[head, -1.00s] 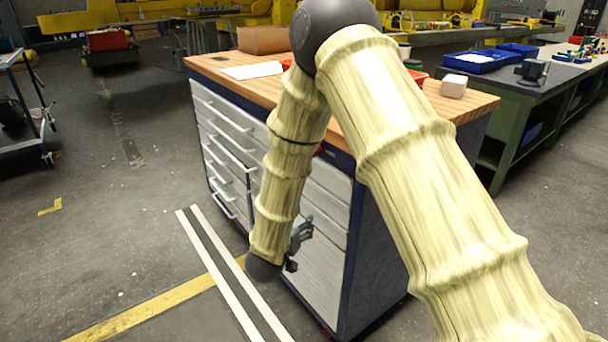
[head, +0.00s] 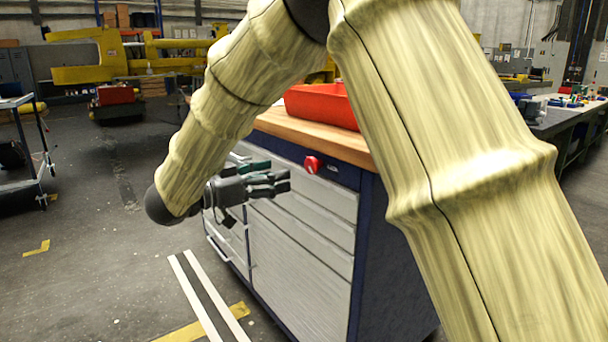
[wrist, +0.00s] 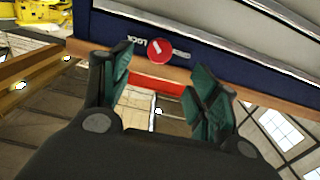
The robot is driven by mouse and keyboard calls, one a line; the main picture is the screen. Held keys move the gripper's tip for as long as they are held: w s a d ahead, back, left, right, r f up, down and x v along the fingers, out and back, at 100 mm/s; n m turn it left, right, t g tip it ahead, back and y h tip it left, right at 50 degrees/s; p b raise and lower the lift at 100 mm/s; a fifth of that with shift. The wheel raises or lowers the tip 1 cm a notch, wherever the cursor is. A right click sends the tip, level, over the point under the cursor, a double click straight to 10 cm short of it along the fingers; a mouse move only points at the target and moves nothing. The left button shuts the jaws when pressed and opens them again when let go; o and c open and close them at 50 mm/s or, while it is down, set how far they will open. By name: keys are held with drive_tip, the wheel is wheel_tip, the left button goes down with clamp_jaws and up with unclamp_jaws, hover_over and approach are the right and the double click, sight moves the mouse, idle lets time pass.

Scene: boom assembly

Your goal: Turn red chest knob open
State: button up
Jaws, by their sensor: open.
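The red knob (head: 312,164) sits on the dark blue top strip of the chest, just under the wooden top, near the front right corner. Nothing is held.
The chest has pale drawers (head: 300,262) with long handles. A red bin (head: 322,104) stands on its wooden top (head: 320,140). A trolley (head: 28,140) stands far left. The floor left of the chest is clear.

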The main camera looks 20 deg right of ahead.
sight(309, 167)
drive_tip(key=b+x, duration=0.2)
drive_tip(key=x, duration=0.7)
drive_tip(key=shift+d+f, duration=0.1)
drive_tip(key=shift+d, duration=0.05)
drive_tip(key=c, duration=1)
